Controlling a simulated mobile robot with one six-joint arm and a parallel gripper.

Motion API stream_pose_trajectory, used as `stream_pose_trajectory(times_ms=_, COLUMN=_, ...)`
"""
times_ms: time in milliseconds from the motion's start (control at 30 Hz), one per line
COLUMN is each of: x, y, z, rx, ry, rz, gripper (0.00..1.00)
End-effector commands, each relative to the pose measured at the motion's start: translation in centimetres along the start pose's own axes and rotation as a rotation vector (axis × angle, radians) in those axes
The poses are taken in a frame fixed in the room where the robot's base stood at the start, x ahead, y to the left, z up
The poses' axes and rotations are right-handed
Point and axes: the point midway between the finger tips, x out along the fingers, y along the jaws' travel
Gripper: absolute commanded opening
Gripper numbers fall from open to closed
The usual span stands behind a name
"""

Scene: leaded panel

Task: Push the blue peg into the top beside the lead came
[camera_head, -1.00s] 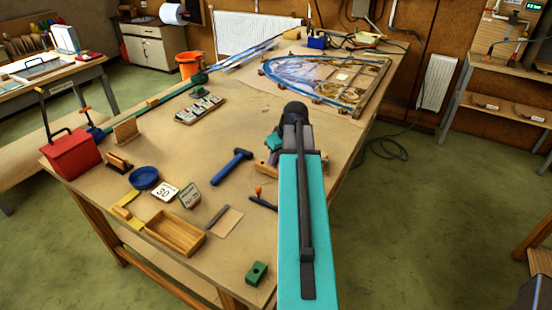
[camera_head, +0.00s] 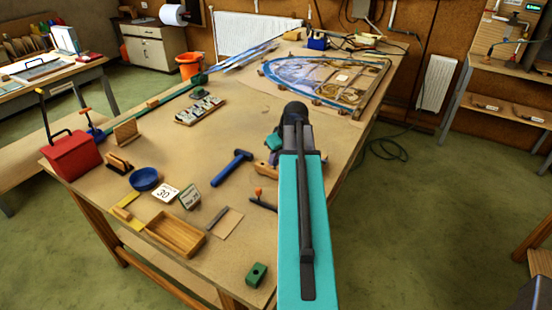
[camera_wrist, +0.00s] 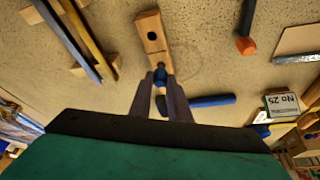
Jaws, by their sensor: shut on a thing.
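In the wrist view, my gripper (camera_wrist: 161,84) is shut on the small blue peg (camera_wrist: 160,74), its two dark fingers on either side of it. The peg is at the near end of a pale wooden block (camera_wrist: 152,32) that has a dark hole in its top; I cannot tell whether the peg's lower end is in the block or above it. In the head view, the block (camera_head: 262,168) shows partly, left of my arm, which hides the gripper and peg. The leaded panel (camera_head: 340,76) lies at the far end of the bench; its lead came is too small to make out.
A blue hammer (camera_head: 231,167) lies left of my arm; its handle (camera_wrist: 212,100) shows in the wrist view. An orange-tipped tool (camera_head: 262,201) lies closer. Long strips (camera_wrist: 68,40) rest on wooden supports. A tray (camera_head: 174,235) stands near left. Mid-bench is mostly clear.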

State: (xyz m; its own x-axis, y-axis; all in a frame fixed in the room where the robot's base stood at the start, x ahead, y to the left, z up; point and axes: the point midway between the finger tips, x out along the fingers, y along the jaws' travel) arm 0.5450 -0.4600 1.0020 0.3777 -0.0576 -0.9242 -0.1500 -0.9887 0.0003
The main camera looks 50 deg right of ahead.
Motion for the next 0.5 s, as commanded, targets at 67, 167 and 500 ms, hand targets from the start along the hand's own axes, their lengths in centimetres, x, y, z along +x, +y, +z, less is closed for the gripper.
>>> stream_pose_trajectory(times_ms=67, x=-0.1, y=0.0, z=-0.1, rx=0.000, ry=0.000, rz=0.000, gripper=0.00)
stream_pose_trajectory(times_ms=167, x=-0.3, y=0.0, z=-0.1, rx=0.000, ry=0.000, rz=0.000, gripper=0.00)
stream_pose_trajectory(times_ms=500, x=-1.2, y=0.0, z=-0.5, rx=0.000, ry=0.000, rz=0.000, gripper=0.00)
